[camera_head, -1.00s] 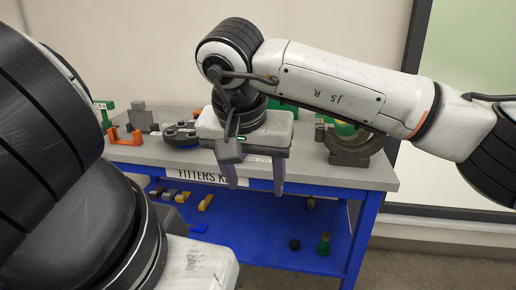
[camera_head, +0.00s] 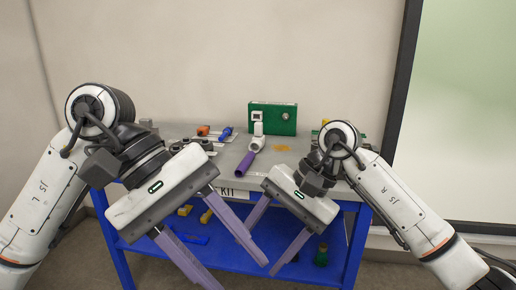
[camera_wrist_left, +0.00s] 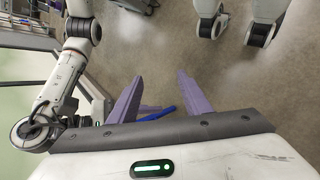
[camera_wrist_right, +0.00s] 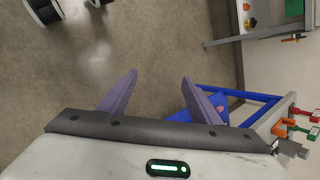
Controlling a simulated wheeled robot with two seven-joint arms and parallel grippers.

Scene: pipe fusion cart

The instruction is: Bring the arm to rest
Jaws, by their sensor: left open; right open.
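My left gripper (camera_head: 212,243) is open and empty in front of the cart, its purple fingers pointing down and to the right. Its spread fingers also show in the left wrist view (camera_wrist_left: 154,88). My right gripper (camera_head: 264,237) is open and empty to the right of it, its fingers pointing down and to the left. The right wrist view (camera_wrist_right: 160,85) shows its fingers apart with only floor between them. In the head view both grippers hang before the blue cart (camera_head: 354,245), with the fingertips of the two fairly near each other. Neither touches anything that I can see.
On the cart's grey top stand a green box (camera_head: 273,118), a white and purple tool (camera_head: 246,163), and orange and blue parts (camera_head: 225,134). Yellow pieces (camera_head: 206,216) and a green item (camera_head: 321,255) are on the lower shelf. A green-white board (camera_head: 465,130) is at the right.

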